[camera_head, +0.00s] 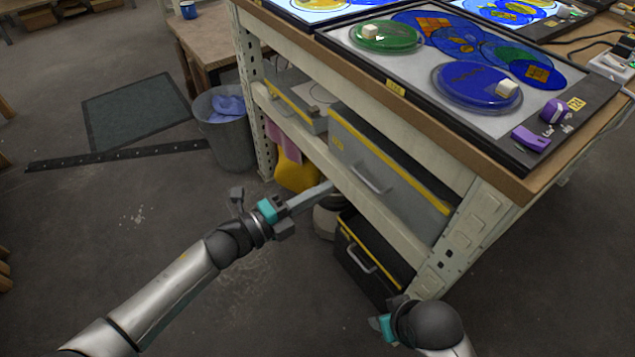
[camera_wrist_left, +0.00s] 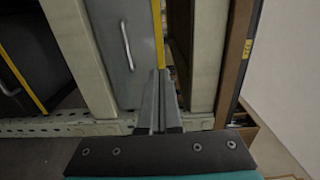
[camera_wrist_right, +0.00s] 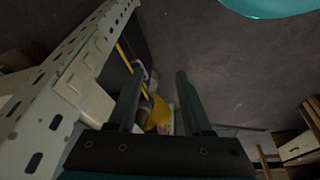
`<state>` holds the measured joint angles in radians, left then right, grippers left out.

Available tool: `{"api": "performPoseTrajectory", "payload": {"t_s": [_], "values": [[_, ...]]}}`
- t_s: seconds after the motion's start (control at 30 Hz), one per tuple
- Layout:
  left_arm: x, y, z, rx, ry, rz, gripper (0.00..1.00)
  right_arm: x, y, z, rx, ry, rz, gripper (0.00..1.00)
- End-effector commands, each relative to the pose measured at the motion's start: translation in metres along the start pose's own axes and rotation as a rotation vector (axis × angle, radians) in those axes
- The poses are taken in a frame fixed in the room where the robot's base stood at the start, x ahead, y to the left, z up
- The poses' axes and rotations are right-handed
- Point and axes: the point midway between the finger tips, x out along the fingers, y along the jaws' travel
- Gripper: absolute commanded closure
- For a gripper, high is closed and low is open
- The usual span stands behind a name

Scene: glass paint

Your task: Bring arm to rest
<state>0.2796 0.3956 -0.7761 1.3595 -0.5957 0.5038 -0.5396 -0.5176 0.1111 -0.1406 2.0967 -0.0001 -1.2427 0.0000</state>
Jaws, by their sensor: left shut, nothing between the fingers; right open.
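My left gripper (camera_head: 328,187) reaches in from the left in the head view, in front of the workbench's lower shelf. Its fingers are together with nothing between them, as the left wrist view (camera_wrist_left: 158,100) also shows, pointing toward a grey drawer box. My right gripper (camera_head: 392,312) is low at the bottom right of the head view, beside the bench's near leg, its fingers mostly hidden there. In the right wrist view (camera_wrist_right: 160,100) its two fingers stand apart and empty, with floor and shelf items beyond.
The workbench (camera_head: 400,110) carries a light panel with green and blue glass discs. Below are a grey drawer box (camera_head: 385,165), a black drawer box (camera_head: 362,262) and a perforated metal leg (camera_head: 462,240). A bin (camera_head: 226,135) stands behind.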

Motion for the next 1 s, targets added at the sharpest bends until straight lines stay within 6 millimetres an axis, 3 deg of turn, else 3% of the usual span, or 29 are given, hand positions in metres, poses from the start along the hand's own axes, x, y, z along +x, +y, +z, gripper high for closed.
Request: {"api": "performPoseTrajectory", "payload": {"t_s": [0.37, 0.53, 0.63, 0.77, 0.87, 1.0], "values": [[-0.007, 0.005, 0.006, -0.040, -0.035, 0.012, 1.00, 0.006, 0.000, 0.002, -0.001, -0.007, 0.000, 0.50], [-0.031, 0.036, 0.036, -0.246, -0.217, 0.075, 1.00, 0.030, 0.004, 0.014, -0.006, -0.029, 0.005, 0.50], [-0.060, 0.069, 0.054, -0.425, -0.378, 0.126, 1.00, 0.049, 0.007, 0.028, -0.010, -0.043, 0.010, 0.50], [-0.108, 0.117, 0.064, -0.661, -0.594, 0.191, 1.00, 0.070, 0.012, 0.048, -0.015, -0.060, 0.017, 0.50], [-0.151, 0.155, 0.059, -0.841, -0.764, 0.239, 1.00, 0.082, 0.017, 0.067, -0.018, -0.074, 0.022, 0.50], [-0.219, 0.206, 0.031, -1.091, -1.010, 0.306, 1.00, 0.094, 0.025, 0.097, -0.023, -0.093, 0.030, 0.50]]}}
